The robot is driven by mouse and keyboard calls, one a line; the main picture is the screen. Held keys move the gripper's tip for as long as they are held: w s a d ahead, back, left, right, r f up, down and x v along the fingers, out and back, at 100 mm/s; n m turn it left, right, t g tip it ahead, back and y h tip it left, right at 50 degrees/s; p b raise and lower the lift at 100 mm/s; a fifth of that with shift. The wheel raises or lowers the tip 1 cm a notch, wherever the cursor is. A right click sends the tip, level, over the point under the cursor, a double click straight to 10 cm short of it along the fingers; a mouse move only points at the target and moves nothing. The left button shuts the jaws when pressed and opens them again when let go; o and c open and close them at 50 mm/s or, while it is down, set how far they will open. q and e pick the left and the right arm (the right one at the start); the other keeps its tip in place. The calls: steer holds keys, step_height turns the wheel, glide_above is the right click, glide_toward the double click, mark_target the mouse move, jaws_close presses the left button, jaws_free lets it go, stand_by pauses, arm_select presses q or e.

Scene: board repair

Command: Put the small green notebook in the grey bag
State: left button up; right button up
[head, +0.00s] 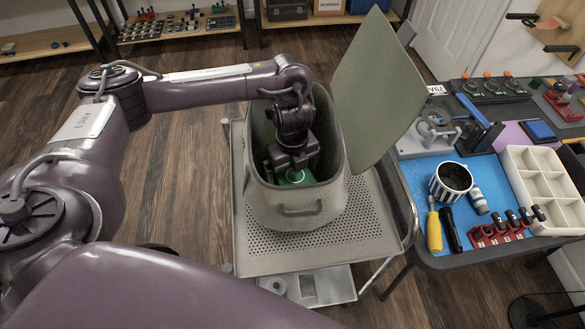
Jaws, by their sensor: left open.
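The grey bag (300,211) stands upright on a perforated cart, with its lid flap (376,88) raised open to the right. My left arm reaches in from the left and bends down through the bag's mouth. My left gripper (295,174) is inside the bag, open and pointing down. The small green notebook (291,181) shows as a green patch inside the bag, right under the gripper. The gripper and the bag's front wall hide most of it, and I cannot tell whether it touches the fingers. My right gripper is not in view.
The cart's top (262,254) is bare around the bag. At right, a table with a blue mat (415,178) holds a striped cup (451,181), a yellow screwdriver (434,231) and a cream divided tray (541,187). Shelves (182,28) stand at the back. The floor at left is clear.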

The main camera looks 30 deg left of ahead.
mark_target(293, 173)
arm_select(q)
step_height(293, 173, up, 12)
steer(key=p, duration=0.4)
steer(key=shift+r, duration=0.15)
steer(key=shift+p, duration=0.3)
